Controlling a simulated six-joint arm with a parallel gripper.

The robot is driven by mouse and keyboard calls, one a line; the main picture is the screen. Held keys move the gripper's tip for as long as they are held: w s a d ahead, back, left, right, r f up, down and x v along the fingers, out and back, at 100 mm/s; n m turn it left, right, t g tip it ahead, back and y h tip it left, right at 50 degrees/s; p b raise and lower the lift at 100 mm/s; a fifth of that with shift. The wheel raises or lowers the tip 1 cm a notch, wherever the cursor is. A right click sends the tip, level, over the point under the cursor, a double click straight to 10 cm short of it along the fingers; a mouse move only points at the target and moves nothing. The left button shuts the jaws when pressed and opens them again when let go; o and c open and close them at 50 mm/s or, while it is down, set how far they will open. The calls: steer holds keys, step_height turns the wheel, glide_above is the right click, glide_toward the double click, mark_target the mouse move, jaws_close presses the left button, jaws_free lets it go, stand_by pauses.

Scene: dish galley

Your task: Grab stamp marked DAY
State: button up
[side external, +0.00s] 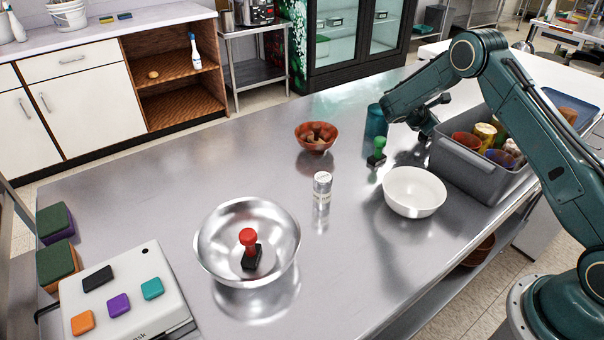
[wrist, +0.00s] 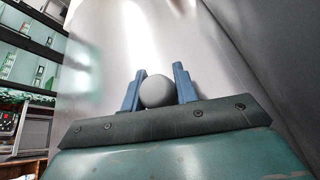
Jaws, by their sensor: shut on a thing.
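My gripper (side external: 424,134) is low over the steel table, just left of the grey bin. In the wrist view its two blue fingers (wrist: 159,92) are closed on the sides of a grey round knob (wrist: 158,91). The rest of that thing is hidden, and I cannot read any mark on it. A stamp with a green handle (side external: 377,147) stands on the table left of my gripper. A stamp with a red handle (side external: 248,240) stands in the steel bowl (side external: 213,258). I cannot read DAY on any stamp.
The grey bin (side external: 462,171) with cups and cans is right of my gripper. A white bowl (side external: 413,196) is in front, and a teal cup (side external: 374,122) behind left. A brown bowl (side external: 316,146) and a small canister (side external: 322,186) stand further left. The table's left middle is clear.

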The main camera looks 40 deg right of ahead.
step_height(320, 180, up, 20)
stand_by(0.9)
stand_by(0.5)
